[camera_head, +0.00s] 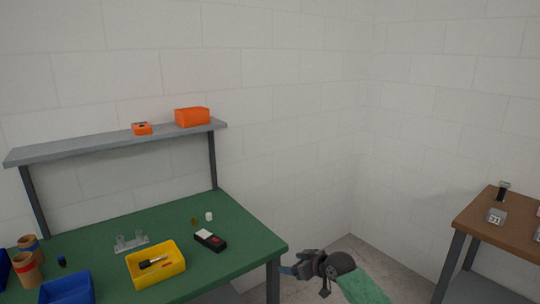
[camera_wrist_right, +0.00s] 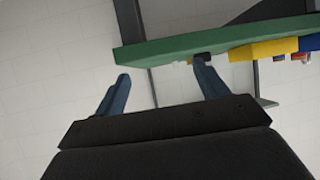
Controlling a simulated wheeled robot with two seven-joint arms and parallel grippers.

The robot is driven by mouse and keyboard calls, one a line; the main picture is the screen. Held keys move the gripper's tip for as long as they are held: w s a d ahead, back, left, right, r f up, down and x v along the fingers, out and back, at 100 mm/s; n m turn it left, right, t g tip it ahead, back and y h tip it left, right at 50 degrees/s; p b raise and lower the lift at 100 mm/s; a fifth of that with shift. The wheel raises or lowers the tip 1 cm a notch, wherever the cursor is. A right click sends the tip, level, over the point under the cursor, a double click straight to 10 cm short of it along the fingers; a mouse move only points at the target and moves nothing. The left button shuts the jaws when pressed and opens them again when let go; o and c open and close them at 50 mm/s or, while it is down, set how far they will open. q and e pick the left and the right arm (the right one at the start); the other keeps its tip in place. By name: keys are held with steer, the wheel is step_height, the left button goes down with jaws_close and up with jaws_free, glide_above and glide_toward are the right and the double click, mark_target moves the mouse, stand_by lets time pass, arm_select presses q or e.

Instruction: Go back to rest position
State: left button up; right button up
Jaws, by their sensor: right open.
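My right gripper (camera_head: 287,270) is just off the right edge of the green-topped table (camera_head: 225,265) in the head view, its arm coming in from the lower right. In the right wrist view its two blue fingers (camera_wrist_right: 160,88) are spread apart with nothing between them. The table's green edge (camera_wrist_right: 170,47) shows beyond the fingers, and the right-hand finger overlaps a small dark item (camera_wrist_right: 202,57) in the picture. I cannot tell the distance between them. My left gripper is in neither view.
On the green table are a yellow bin (camera_head: 170,275), a black device (camera_head: 210,240), a clear holder (camera_head: 131,243), a blue bin (camera_head: 68,288) and brown cups (camera_head: 28,270). A grey shelf (camera_head: 90,147) bears orange items. A brown table (camera_head: 490,225) stands at right, with open floor between.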

steer(key=w+d+f+m+t+h, duration=0.1)
steer(key=w+d+f+m+h, duration=0.3)
steer(key=d+f, duration=0.5)
steer(key=s+d+f+m+g+h, duration=0.1)
steer(key=s+d+f+h, duration=0.1)
steer(key=s+f, duration=0.6)
steer(key=s+d+f+g+h, duration=0.15)
steer(key=s+f, duration=0.25)
steer(key=f, duration=0.8)
steer(key=s+f+m+g, duration=0.1)
steer(key=s+f+g, duration=0.2)
steer(key=s+f, duration=1.45)
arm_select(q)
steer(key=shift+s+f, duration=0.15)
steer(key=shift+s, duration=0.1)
arm_select(e)
steer(key=s+a+f+g, duration=0.1)
steer(key=s+f, duration=0.3)
steer(key=s, duration=1)
steer(key=s+a+f+m+g, duration=0.1)
steer(key=s+f, duration=0.4)
steer(key=s, duration=0.9)
steer(key=shift+s+a+g, duration=0.15)
steer(key=shift+a+g, duration=0.05)
steer(key=shift+g, duration=0.35)
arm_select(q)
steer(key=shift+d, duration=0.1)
arm_select(e)
steer(key=shift+h, duration=0.25)
